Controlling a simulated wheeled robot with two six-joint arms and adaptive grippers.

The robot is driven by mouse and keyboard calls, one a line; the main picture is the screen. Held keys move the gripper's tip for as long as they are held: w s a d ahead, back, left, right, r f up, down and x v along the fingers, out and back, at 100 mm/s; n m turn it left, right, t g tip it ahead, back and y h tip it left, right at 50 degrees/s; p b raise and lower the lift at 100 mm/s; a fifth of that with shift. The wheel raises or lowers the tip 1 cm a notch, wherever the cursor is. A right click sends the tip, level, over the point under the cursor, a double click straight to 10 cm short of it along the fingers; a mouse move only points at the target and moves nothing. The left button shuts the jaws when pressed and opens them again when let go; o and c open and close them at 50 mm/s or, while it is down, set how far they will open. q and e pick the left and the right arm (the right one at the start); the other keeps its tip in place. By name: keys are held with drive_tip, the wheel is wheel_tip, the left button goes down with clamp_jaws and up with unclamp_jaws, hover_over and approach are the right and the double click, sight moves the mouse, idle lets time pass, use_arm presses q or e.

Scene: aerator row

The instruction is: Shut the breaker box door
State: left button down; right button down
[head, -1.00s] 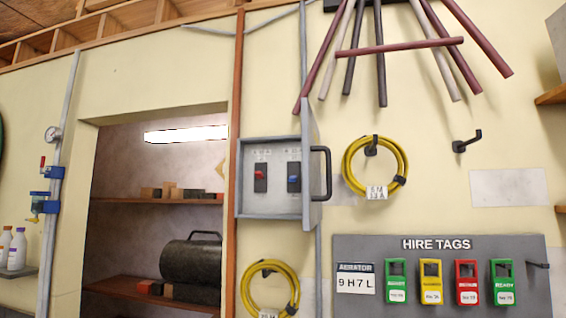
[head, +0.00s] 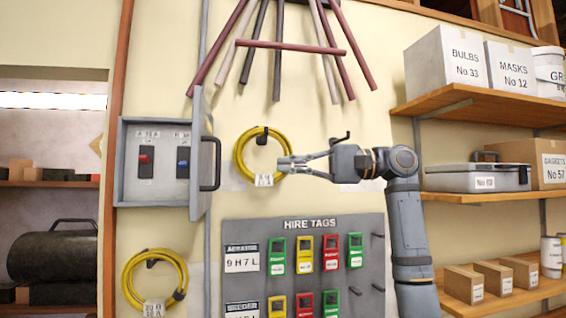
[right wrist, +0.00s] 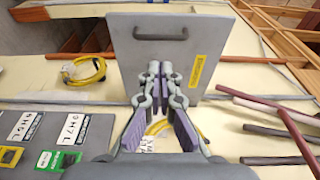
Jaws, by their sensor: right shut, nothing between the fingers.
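The grey breaker box (head: 153,165) is on the wall left of centre in the head view, with a red and a blue switch inside. Its door (head: 197,150) stands open, swung out from the right side and seen nearly edge-on, with a dark handle (head: 212,163). In the right wrist view the door's broad face (right wrist: 178,85) with a yellow label is ahead of the fingers. My right gripper (head: 283,164) is shut and empty, to the right of the door and apart from it in the head view. It also shows in the right wrist view (right wrist: 157,72). My left gripper is out of view.
A yellow hose coil (head: 240,153) hangs behind my right gripper, another (head: 130,275) below the box. The hire tags board (head: 375,222) is below my right gripper. Shelves with boxes (head: 440,108) stand at the right. Rods hang above.

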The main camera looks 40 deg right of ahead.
drive_tip(key=p+x, duration=0.3)
drive_tip(key=x, duration=0.8)
drive_tip(key=shift+s, duration=0.1)
